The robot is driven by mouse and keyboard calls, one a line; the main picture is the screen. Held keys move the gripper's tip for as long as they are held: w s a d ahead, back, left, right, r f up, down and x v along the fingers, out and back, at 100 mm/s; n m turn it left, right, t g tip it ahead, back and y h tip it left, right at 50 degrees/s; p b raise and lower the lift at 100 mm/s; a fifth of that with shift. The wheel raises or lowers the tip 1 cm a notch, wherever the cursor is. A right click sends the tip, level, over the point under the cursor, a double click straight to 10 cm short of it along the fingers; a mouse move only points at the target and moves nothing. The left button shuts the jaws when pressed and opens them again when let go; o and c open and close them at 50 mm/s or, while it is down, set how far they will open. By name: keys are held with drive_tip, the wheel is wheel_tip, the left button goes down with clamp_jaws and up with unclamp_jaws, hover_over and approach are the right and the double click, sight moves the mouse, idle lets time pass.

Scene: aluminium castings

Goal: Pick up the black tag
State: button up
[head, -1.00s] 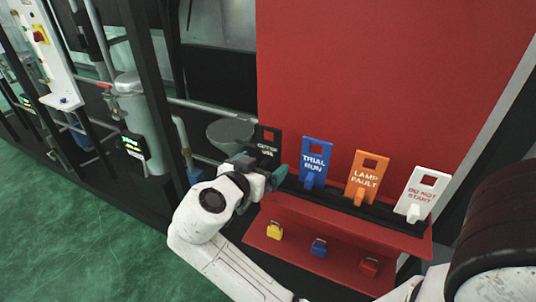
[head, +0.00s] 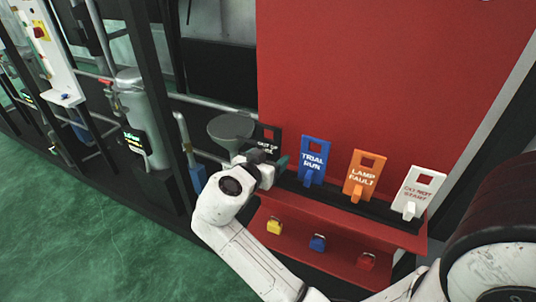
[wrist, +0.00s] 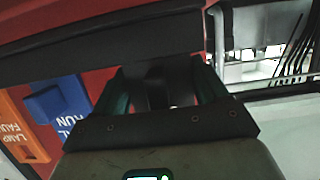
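The black tag (head: 268,136) stands upright at the left end of the dark rack on the red panel. Its lower part is hidden behind my gripper in the head view. My gripper (head: 276,166) is right in front of the tag's lower part. In the wrist view my gripper (wrist: 160,88) has its two teal fingers spread apart, with a dark piece between them, likely part of the black tag. I cannot tell whether the fingers touch it.
A blue tag (head: 313,156), an orange tag (head: 363,176) and a white tag (head: 418,190) stand to the right on the rack (head: 340,200). Yellow, blue and red padlocks (head: 318,243) sit on the red ledge below. A grey funnel (head: 231,127) is close left of the black tag.

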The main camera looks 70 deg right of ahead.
drive_tip(key=c, duration=0.5)
drive_tip(key=shift+r, duration=0.1)
